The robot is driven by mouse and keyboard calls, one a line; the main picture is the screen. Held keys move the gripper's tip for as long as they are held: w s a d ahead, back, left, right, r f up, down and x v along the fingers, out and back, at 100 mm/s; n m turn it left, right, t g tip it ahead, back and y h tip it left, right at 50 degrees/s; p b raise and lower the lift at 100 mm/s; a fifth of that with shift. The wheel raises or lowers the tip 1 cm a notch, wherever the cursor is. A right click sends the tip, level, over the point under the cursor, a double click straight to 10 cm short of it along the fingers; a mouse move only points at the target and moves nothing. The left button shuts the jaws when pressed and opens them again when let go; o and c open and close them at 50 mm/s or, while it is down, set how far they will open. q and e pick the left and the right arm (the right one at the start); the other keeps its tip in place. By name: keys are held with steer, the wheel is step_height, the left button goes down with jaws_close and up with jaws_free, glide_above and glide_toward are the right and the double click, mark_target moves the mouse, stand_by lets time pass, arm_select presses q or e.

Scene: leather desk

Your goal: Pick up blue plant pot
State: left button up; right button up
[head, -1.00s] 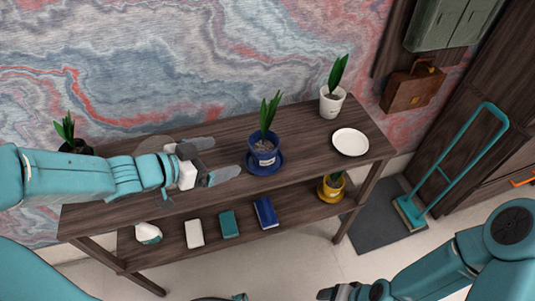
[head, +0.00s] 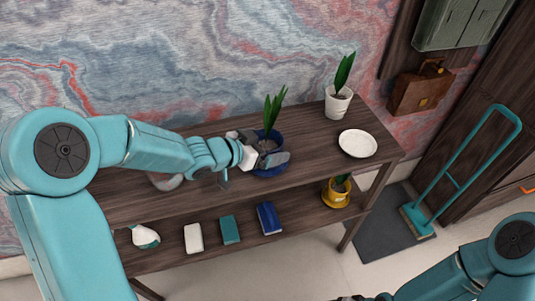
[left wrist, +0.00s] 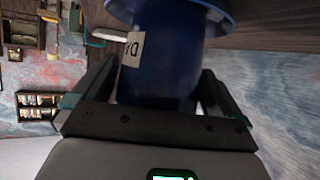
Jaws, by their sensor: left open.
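The blue plant pot (head: 272,139) with a green plant stands on its blue saucer on the shelf's top board. My left gripper (head: 263,148) is at the pot with its fingers open on either side of it, hiding part of it. In the left wrist view, which looks upside down, the blue pot (left wrist: 165,55) with a pale label sits between the two open fingers of my left gripper (left wrist: 158,85). I cannot tell whether either finger touches it. My right arm (head: 450,275) is at the bottom right, and its gripper is mostly cut off by the frame edge.
A white pot with a plant (head: 338,104) and a white plate (head: 357,143) stand to the right on the top board. The lower board holds books (head: 269,218), a yellow pot (head: 336,193) and other small objects. A patterned wall (head: 200,60) is behind.

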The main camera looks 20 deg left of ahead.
arm_select(q)
steer(key=shift+d, duration=0.1)
steer(key=c, duration=1.3)
